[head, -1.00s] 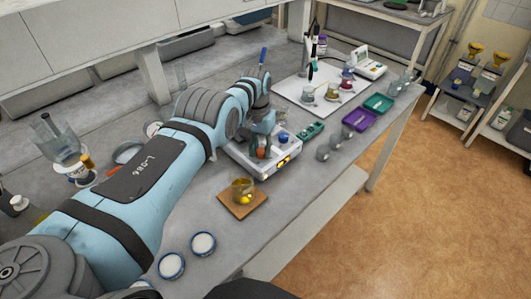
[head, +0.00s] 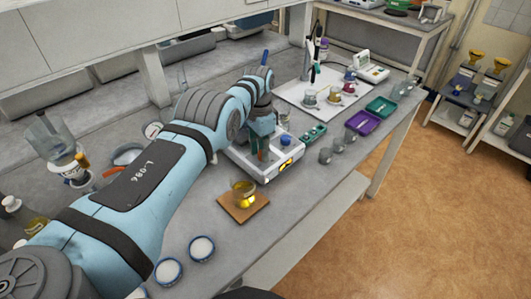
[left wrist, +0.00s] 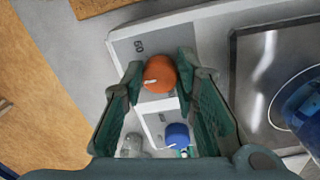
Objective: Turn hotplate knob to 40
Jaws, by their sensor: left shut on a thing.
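The white hotplate (head: 262,172) stands on the bench in the head view, with lit yellow marks on its front. In the left wrist view its panel (left wrist: 125,48) carries an orange knob (left wrist: 160,73) with a white pointer mark, and a blue knob (left wrist: 177,135). Dark printed digits, possibly 50, show beside the orange knob. My left gripper (head: 262,152) points down over the hotplate's front. In the left wrist view its green fingers (left wrist: 159,76) are closed around the orange knob. The fingers mostly hide that knob in the head view. My right gripper is not in view.
A beaker with yellow contents (head: 243,190) stands on a brown board (head: 230,209) in front of the hotplate. A teal device (head: 314,133) and small grey weights (head: 326,155) lie to its right. Purple (head: 362,122) and green (head: 381,107) trays sit farther right.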

